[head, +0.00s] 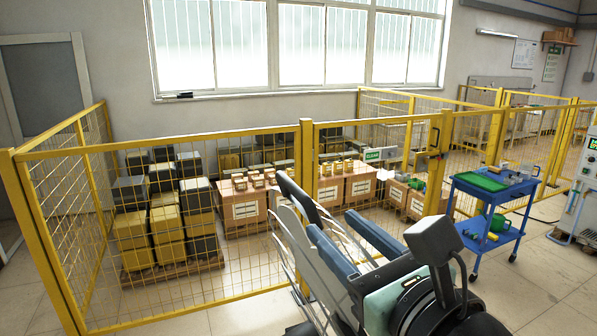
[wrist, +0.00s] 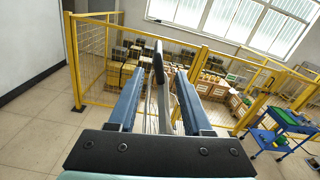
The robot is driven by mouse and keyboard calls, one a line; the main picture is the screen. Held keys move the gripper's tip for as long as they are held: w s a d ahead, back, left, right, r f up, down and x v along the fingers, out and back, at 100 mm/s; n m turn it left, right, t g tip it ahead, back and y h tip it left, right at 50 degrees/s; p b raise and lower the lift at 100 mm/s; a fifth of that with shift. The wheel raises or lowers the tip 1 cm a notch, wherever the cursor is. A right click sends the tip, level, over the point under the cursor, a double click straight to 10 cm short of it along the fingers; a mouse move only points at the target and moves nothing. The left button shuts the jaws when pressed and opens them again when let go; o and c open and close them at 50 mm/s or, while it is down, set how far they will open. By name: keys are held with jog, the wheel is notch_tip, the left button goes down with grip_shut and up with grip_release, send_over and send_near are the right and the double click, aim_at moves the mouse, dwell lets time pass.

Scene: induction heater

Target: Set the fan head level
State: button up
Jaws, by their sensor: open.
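The fan head shows in the head view as a pale wire guard (head: 292,250) seen nearly edge-on, leaning, with a dark elongated part (head: 297,198) at its upper side. In the wrist view the dark part (wrist: 158,62) and the thin guard stand between my fingers. My gripper (head: 331,221) is open, its two blue fingers spread apart; it also shows in the wrist view (wrist: 160,74). The fingers reach along both sides of the fan head in the wrist view. I cannot tell whether they touch it. My gripper hides part of the fan in the head view.
A yellow mesh fence (head: 205,143) stands behind the fan, enclosing stacked crates (head: 134,228) and cardboard boxes (head: 240,206). A blue cart (head: 497,229) with a green mat stands at the right.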

aim_at(296, 186)
jog(key=shift+w+a+r, duration=0.15)
jog(key=shift+a, duration=0.1)
jog(key=p+x, duration=0.3)
jog(key=x, duration=0.7)
jog(key=shift+w+a+r+p, duration=0.1)
jog(key=shift+p, duration=0.2)
jog(key=shift+w+a, duration=0.25)
jog(key=shift+w, duration=0.45)
jog(key=shift+c, duration=0.3)
grip_shut()
jog(key=shift+f, duration=0.2)
